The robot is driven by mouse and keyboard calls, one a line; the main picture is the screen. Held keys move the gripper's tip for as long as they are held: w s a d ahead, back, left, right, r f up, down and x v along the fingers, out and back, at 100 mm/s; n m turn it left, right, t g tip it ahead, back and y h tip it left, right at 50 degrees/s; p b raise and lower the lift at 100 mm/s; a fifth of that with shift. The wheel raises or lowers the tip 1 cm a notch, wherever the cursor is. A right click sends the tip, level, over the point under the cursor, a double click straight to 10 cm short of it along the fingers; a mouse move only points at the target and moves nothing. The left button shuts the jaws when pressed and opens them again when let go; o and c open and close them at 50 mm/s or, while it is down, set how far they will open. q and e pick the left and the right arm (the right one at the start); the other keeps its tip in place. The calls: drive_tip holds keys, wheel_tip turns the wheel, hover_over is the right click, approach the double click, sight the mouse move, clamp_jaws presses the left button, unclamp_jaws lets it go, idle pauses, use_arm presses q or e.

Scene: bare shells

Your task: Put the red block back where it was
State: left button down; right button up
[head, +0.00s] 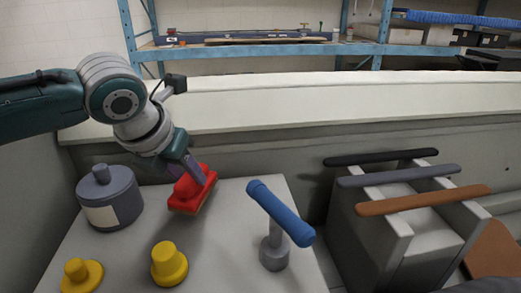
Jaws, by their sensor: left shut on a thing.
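The red block (205,191) has a pale strip along its lower edge and is tilted over the light grey table (220,262). My left gripper (189,172) comes in from the upper left and is shut on the top of the block. A soft shadow lies on the table below it; I cannot tell whether its low edge touches the table. The gripper hides part of the block. My right gripper is not in view.
A grey lidded pot (108,208) stands left of the block. Two yellow knobbed pieces (169,266) (80,275) stand in front. A blue-handled post (274,252) is to the right. Beyond is a grey rack with black, grey and brown bars (424,200).

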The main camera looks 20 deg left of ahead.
use_arm(q)
drive_tip(key=shift+f, duration=0.9)
drive_tip(key=shift+c, duration=2.1)
unclamp_jaws()
drive_tip(key=shift+f, duration=0.1)
drive_tip(key=shift+s+r, duration=0.2)
drive_tip(key=shift+r, duration=0.4)
drive_tip(key=p+v, duration=0.2)
drive_tip(key=v, duration=0.9)
drive_tip(key=shift+d, duration=0.1)
